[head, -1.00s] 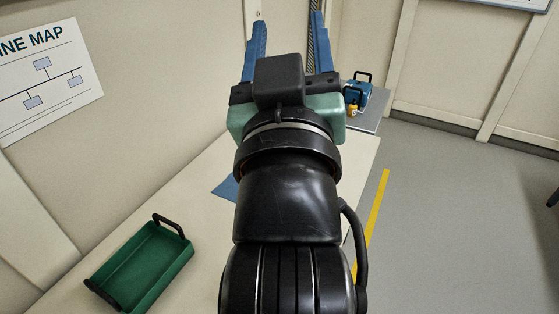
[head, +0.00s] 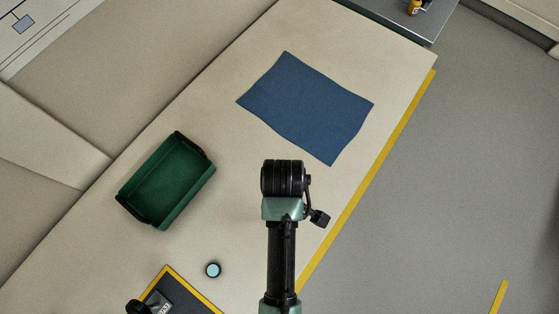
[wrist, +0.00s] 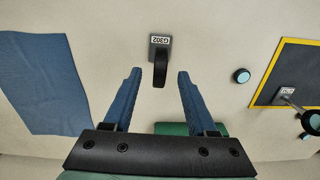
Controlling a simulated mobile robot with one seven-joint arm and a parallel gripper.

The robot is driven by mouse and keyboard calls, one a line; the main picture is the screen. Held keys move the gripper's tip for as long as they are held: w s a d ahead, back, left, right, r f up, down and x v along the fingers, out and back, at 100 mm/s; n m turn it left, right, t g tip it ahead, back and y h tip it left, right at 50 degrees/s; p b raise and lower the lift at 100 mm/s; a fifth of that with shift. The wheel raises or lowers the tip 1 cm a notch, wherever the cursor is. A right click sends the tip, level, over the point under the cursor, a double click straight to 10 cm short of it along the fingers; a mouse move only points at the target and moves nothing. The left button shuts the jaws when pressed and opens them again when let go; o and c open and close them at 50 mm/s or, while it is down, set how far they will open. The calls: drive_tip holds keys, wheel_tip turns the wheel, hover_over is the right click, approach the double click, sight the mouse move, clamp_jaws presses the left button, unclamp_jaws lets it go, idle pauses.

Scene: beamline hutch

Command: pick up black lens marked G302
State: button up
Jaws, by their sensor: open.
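In the wrist view, the black lens (wrist: 160,72) stands on the bench with its small plate, labelled G302 (wrist: 160,40), beside it. The lens looks thin and edge-on to me. My gripper (wrist: 159,73) is open, its two blue fingers pointing toward the bench. The lens shows in the gap between the fingertips, and neither finger appears to touch it. How far the fingertips are above the bench is hard to tell. In the head view, the G302 lens and my fingers are not visible; my arm covers that part of the bench.
A blue cloth (head: 307,107) and a green tray (head: 168,181) lie on the bench. A small pale-blue disc (head: 212,270) is near a dark yellow-edged mat (head: 203,303). The mat bears another labelled black item (wrist: 310,122). The bench's right edge drops to the floor.

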drive_tip(key=shift+w+a+f+p, duration=0.15)
drive_tip(key=shift+f+p, duration=0.15)
drive_tip(key=shift+f, duration=1.4)
drive_tip(key=shift+a+f+p, duration=0.1)
drive_tip(key=shift+f+p, duration=0.15)
drive_tip(key=shift+f, duration=1.45)
clamp_jaws()
